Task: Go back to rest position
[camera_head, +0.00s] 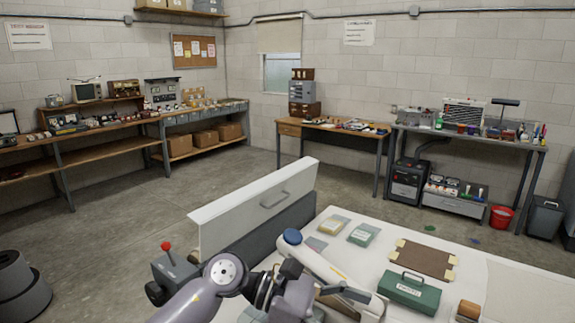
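A grey-purple arm of mine comes in from the bottom left and ends in my dark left gripper (318,282). The gripper is low in the view, near the white worktop (335,212). Its fingers are partly hidden among grey parts, and I cannot tell whether they are open or shut. No held thing can be made out. My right gripper is not in view.
A white drawer front (262,202) with a handle stands out close beside the arm. The worktop carries a green case (409,292), a brown mat (424,259) and small boxes (363,234). A red bucket (501,217) stands on the floor. Open floor (130,215) lies at left.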

